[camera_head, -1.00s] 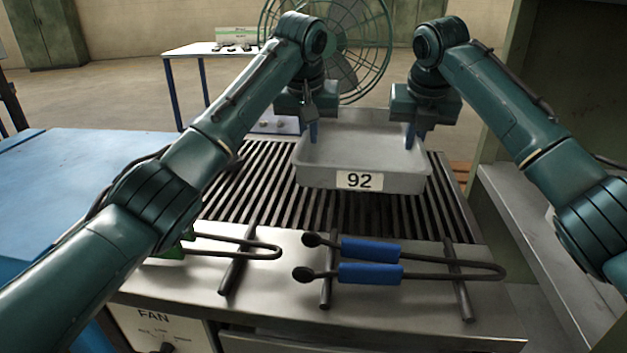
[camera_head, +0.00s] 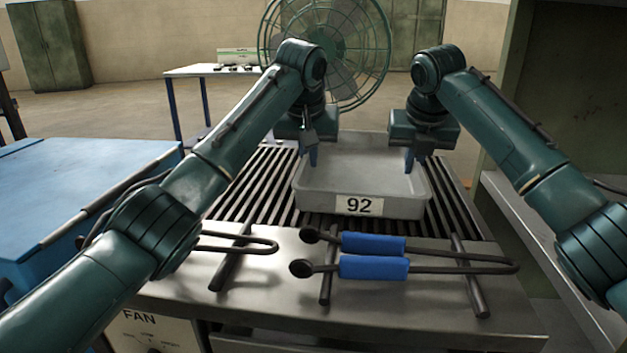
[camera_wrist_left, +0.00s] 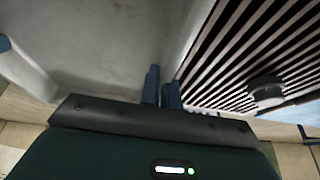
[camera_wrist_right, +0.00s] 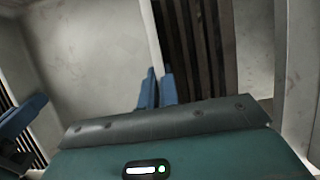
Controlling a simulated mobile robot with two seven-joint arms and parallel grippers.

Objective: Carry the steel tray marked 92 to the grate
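The grey steel tray (camera_head: 316,203), marked with a 92 label (camera_head: 359,205), is level over the dark slatted grate (camera_head: 232,195) in the head view. I cannot tell whether its underside touches the slats. My left gripper (camera_head: 313,157) is at the tray's left wall, its blue fingers close together with the wall between them in the left wrist view (camera_wrist_left: 162,88). My right gripper (camera_head: 408,160) is likewise shut on the right wall; its fingers pinch the wall in the right wrist view (camera_wrist_right: 157,90). The tray looks empty.
Tongs with blue grips (camera_head: 373,267) lie on bars across the steel bench front (camera_head: 270,300). A blue box-like unit (camera_head: 75,200) stands left. A large fan (camera_head: 330,50) is behind the grate.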

